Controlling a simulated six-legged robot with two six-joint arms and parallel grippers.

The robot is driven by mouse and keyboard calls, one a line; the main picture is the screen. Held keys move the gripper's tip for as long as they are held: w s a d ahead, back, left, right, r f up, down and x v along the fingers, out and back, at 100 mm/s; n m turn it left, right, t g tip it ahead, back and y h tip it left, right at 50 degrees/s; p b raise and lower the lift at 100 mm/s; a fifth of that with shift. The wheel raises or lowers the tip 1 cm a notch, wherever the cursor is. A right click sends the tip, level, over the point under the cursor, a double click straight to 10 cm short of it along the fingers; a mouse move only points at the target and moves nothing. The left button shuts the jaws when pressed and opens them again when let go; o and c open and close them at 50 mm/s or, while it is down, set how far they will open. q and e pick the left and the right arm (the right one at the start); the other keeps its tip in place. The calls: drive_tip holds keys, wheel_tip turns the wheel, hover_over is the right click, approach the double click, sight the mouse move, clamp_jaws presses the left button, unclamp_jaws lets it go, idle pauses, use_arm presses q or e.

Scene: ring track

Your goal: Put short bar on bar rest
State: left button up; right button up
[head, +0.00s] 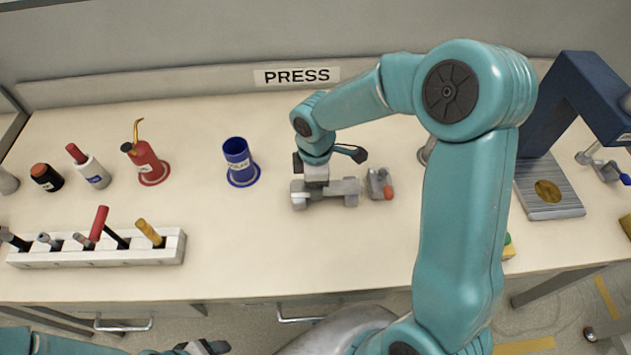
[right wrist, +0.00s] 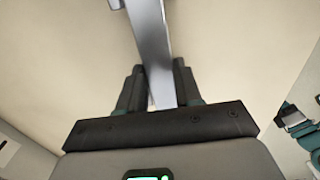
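The short bar (head: 343,187) is a grey metal bar low over the middle of the bench. It also shows in the right wrist view (right wrist: 150,45), running up between the two dark fingers. My right gripper (head: 313,174) points down at the bar, and its fingers (right wrist: 160,88) appear closed against both sides. Grey blocks (head: 299,200) at the bar's ends look like the bar rest. The gripper hides part of this, and I cannot tell whether the bar bears on them. My left gripper (head: 205,348) is cut off at the bottom edge, its fingers unclear.
A grey fixture with a red knob (head: 388,193) stands close right of the bar. A blue cup (head: 237,160) is to the left. A white tool rack (head: 95,257), a red oil can (head: 147,163) and bottles are farther left. A blue press (head: 570,100) stands right.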

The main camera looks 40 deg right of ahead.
drive_tip(key=o, duration=0.3)
drive_tip(key=shift+r+p, duration=0.3)
drive_tip(key=shift+r, duration=0.05)
wheel_tip(320, 180, up, 12)
drive_tip(key=shift+f, duration=0.15)
drive_tip(key=shift+p, duration=0.3)
